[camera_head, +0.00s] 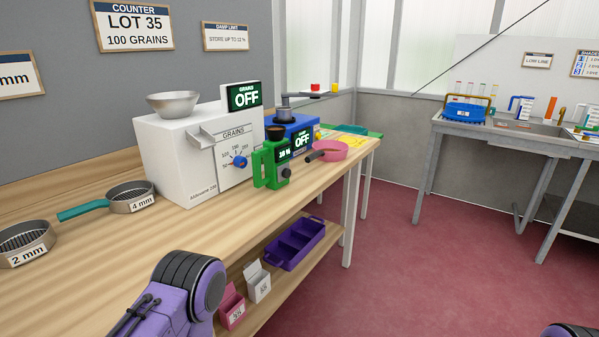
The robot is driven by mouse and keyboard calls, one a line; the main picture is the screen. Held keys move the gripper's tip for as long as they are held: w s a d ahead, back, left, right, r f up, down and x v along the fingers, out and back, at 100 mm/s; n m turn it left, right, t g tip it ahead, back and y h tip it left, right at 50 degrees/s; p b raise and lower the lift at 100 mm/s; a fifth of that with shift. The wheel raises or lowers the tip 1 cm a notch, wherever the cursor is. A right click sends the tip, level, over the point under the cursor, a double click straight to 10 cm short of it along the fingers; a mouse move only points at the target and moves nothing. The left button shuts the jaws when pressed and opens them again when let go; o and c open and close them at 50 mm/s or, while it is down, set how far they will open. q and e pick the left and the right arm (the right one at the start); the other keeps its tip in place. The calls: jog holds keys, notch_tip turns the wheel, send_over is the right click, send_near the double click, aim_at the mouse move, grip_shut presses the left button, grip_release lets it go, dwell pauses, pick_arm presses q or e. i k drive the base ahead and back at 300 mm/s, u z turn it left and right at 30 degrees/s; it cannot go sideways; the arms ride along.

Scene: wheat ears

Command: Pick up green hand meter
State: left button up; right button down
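The green hand meter (271,164) stands upright on the wooden bench, in front of the white grain counter. It has a handle on its left side, a dark cup-like top, a small lit display and a dark knob. A purple link of my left arm (180,292) shows at the bottom left, well in front of the meter. A small part of my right arm (570,330) shows at the bottom right corner. Neither gripper's fingers are in view.
The white grain counter (165,160) stands close behind the meter. A blue device (292,124) and a pink pan (330,151) are to its right. Sieves (130,198) lie on the left of the bench (110,270). A purple tray (296,243) sits on the lower shelf. The red floor is clear.

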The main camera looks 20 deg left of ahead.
aim_at(276, 151)
jog(key=u, duration=0.15)
jog(key=k, duration=0.25)
jog(key=z, duration=1.3)
jog(key=i, duration=1.35)
jog(key=u, duration=0.8)
jog(key=i, duration=0.9)
jog(key=u, duration=0.9)
